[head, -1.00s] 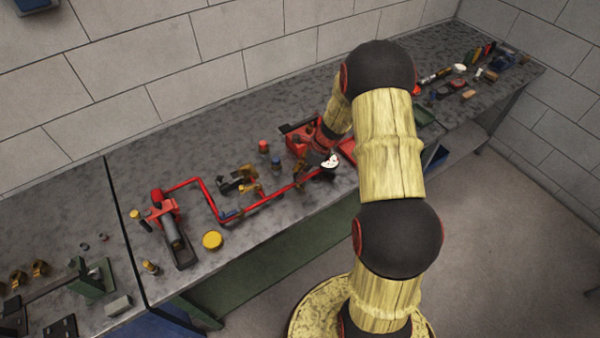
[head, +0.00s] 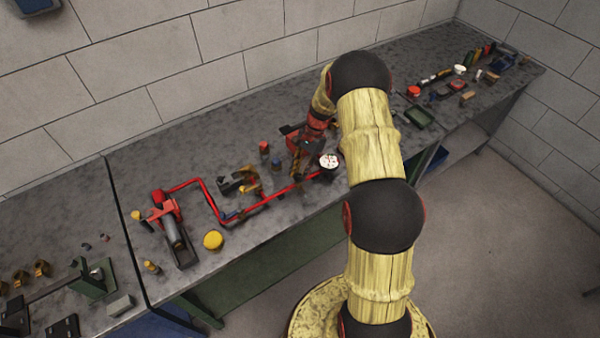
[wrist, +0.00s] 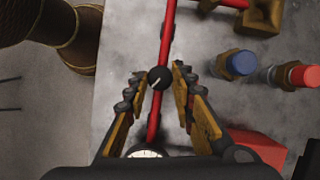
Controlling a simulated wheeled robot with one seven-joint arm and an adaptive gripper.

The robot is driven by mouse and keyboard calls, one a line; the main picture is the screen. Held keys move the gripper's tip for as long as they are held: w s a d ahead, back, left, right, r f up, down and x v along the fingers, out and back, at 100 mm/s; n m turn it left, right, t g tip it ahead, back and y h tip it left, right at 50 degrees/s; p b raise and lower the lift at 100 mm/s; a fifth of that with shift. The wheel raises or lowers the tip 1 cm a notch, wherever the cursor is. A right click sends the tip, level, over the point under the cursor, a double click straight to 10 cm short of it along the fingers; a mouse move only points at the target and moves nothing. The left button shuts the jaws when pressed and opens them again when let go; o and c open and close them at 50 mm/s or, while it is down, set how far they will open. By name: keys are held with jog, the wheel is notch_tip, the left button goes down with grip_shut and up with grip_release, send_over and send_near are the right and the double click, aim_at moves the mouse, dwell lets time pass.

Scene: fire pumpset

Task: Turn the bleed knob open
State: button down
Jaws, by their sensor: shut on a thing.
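The bleed knob (wrist: 160,78) is a small round black knob with a pale mark on its face. In the wrist view it sits on the red pipe (wrist: 167,35), between my fingertips. My gripper (wrist: 159,74) has its yellow-and-black fingers closed on the knob's two sides. In the head view my gripper (head: 298,168) is at the right part of the red pipe (head: 265,202), left of the white gauge (head: 329,160). The knob cannot be made out there.
Blue-capped (wrist: 241,63) and red-capped (wrist: 304,76) fittings stand right of my gripper in the wrist view. A red pump (head: 164,214) and a yellow disc (head: 213,240) are at the bench's left. The bench's front edge runs close to the pipe.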

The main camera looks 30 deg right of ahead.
jog(key=n, duration=0.2)
jog(key=n+g, duration=0.1)
jog(key=n, duration=0.1)
jog(key=n+g+h, duration=0.1)
jog(key=n, duration=0.1)
jog(key=shift+w+a, duration=0.15)
jog(key=shift+w, duration=0.15)
jog(key=n+h, duration=0.1)
jog(key=n, duration=0.2)
jog(key=n+g+h, duration=0.1)
jog(key=n, duration=0.2)
jog(key=shift+a+n+b, duration=0.15)
jog(key=shift+n+b, duration=0.15)
jog(key=c, duration=1.5)
grip_release()
jog(key=v, duration=1.2)
jog(key=shift+w+a, duration=0.25)
